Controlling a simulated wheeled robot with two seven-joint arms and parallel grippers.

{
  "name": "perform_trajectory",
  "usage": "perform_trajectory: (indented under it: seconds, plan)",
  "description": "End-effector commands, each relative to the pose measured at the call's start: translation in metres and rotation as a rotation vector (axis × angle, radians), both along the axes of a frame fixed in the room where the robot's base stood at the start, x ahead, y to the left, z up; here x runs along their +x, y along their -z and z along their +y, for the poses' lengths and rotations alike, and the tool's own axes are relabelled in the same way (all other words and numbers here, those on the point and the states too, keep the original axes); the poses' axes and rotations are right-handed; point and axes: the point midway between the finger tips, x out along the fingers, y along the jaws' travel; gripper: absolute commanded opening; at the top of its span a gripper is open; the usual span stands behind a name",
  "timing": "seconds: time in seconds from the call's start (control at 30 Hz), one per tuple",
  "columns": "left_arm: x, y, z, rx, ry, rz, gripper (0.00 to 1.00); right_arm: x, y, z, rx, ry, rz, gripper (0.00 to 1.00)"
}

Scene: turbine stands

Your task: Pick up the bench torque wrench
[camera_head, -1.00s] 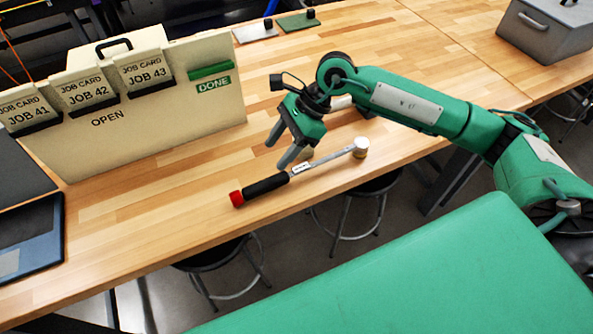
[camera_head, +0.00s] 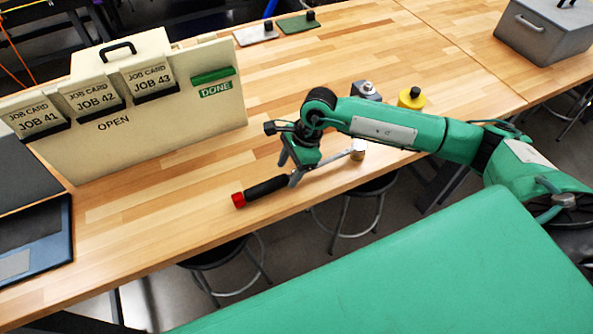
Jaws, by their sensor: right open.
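The torque wrench (camera_head: 266,188) lies on the wooden bench near its front edge. It has a black grip, a red end cap at the left and a round metal head at the right. My right gripper (camera_head: 290,174) is open and low over the wrench, its fingers at the inner end of the black grip and the start of the metal shaft. The near finger hides part of the shaft. I cannot tell whether the fingers touch it. My left gripper is not in view.
A cream job card board (camera_head: 150,120) stands at the left, with a blue tray (camera_head: 62,240) in front. A grey device (camera_head: 366,91) and a yellow-black knob (camera_head: 411,97) sit behind my right arm. A grey box (camera_head: 545,38) is at the far right. Stools (camera_head: 345,215) stand below the front edge.

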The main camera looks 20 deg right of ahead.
Motion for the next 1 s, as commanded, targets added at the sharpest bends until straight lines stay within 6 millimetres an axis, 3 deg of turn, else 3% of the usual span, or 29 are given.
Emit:
perform_trajectory:
  seconds: [0.03,0.2,0.33,0.57,0.83,1.0]
  plan:
    - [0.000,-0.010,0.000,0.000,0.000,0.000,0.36,-0.001,0.001,0.004,0.000,-0.002,0.004,0.53]
    - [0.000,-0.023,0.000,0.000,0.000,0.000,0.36,-0.001,0.022,0.015,0.001,0.000,0.004,0.53]
    - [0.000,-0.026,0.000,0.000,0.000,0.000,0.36,-0.001,0.034,0.019,0.000,0.000,0.003,0.53]
    - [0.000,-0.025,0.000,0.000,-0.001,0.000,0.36,-0.001,0.037,0.019,0.000,0.000,0.001,0.53]
    - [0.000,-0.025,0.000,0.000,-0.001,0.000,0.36,-0.001,0.037,0.019,0.000,0.000,0.001,0.04]
    - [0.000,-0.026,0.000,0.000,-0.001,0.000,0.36,0.000,0.036,0.020,0.001,0.000,-0.002,0.00]
